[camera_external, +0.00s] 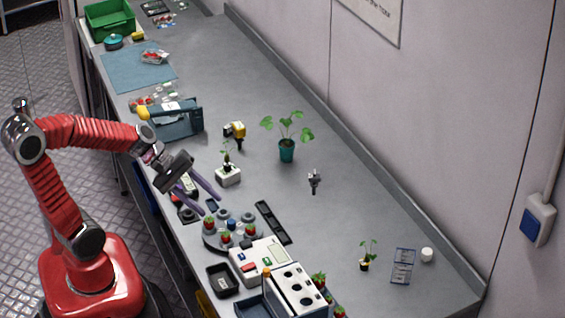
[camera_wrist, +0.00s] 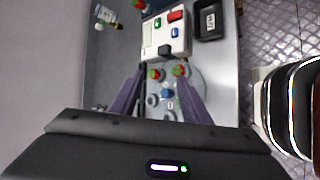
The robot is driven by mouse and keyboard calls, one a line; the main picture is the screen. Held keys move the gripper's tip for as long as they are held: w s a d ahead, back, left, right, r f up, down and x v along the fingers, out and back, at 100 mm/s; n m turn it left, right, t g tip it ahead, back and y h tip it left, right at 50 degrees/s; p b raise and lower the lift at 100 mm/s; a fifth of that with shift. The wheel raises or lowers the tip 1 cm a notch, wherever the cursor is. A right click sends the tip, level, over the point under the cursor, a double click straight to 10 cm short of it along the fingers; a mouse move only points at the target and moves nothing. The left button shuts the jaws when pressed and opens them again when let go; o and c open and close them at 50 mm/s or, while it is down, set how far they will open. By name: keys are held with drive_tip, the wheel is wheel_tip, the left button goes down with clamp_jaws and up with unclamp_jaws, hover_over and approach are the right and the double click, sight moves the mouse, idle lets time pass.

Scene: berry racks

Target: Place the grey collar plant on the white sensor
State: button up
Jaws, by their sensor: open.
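My gripper (camera_external: 209,204) is open, its purple fingers apart and pointing down toward a round rack of strawberries (camera_external: 215,243). In the wrist view the open fingers (camera_wrist: 160,78) frame part of that rack, with two red berries near the tips; nothing is held. A small plant with a dark collar (camera_external: 227,167) stands at a white block (camera_external: 229,177), just beyond the fingers; whether it rests on the block or behind it I cannot tell. Another small plant in a dark collar (camera_external: 364,265) stands near the far right. Which plant has the grey collar is unclear.
A white device with coloured buttons (camera_external: 245,262) stands beside the rack, also in the wrist view (camera_wrist: 150,38). A black tray (camera_external: 222,290) is at the front edge. A teal-potted plant (camera_external: 287,152) stands behind. The back middle of the table is mostly free.

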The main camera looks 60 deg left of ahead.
drive_tip(key=s+a+r+m+y, duration=0.1)
drive_tip(key=s+a+m+y, duration=0.1)
drive_tip(key=s+m, duration=0.3)
drive_tip(key=s+a+r+m+g+y, duration=0.1)
drive_tip(key=s+m+y, duration=0.3)
drive_tip(key=m, duration=0.5)
drive_tip(key=shift+s+a+r+y, duration=0.3)
drive_tip(key=shift+s+a+r, duration=0.4)
drive_tip(key=shift+r, duration=0.1)
